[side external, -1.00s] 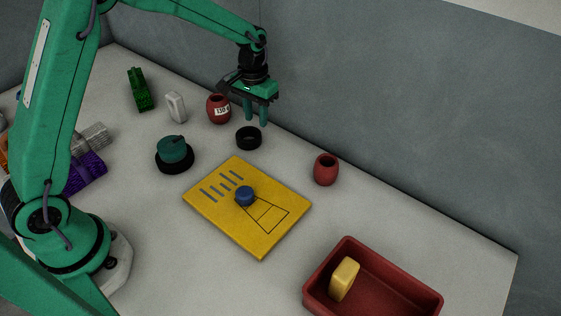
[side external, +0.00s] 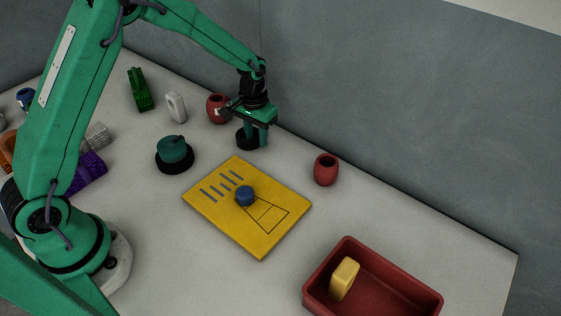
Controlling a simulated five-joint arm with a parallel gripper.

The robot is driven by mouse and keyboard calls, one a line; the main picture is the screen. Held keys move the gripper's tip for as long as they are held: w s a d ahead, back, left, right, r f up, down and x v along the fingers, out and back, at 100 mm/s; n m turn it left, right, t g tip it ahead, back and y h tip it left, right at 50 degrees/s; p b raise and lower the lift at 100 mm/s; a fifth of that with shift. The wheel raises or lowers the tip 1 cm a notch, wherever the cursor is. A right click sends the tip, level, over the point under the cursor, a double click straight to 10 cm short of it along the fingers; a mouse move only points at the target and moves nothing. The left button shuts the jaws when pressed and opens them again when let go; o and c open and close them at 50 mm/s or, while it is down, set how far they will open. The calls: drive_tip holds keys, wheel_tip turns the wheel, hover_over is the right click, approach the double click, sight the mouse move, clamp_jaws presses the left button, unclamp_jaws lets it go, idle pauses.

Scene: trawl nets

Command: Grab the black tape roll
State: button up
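The black tape roll (side external: 246,143) lies flat on the grey table near its back edge, just behind the yellow board. My gripper (side external: 257,138) points down right at the roll, and its green fingers cover part of it. One finger overlaps the roll's middle and the other is at its right side. The gap between the fingers is narrow, and I cannot tell whether they touch the roll's wall.
A red pot (side external: 217,108) stands close behind the gripper. Another red pot (side external: 326,169) is to the right. A yellow board (side external: 262,236) with a blue cap (side external: 245,196) lies in front. A dark green round object (side external: 174,154) is left. A red tray (side external: 425,297) holds a yellow block (side external: 344,279).

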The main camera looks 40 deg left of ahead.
sight(257, 138)
drive_tip(key=shift+f, duration=0.2)
drive_tip(key=shift+c, duration=0.4)
clamp_jaws()
drive_tip(key=shift+r, duration=0.15)
drive_tip(key=shift+r, duration=0.45)
wheel_tip(257, 138, up, 3)
drive_tip(key=shift+d+r, duration=0.1)
drive_tip(key=shift+r, duration=0.05)
drive_tip(key=s+d+r, duration=0.6)
drive_tip(key=d, duration=0.3)
drive_tip(key=shift+s+d+r, duration=0.2)
drive_tip(key=shift+d+r, duration=0.1)
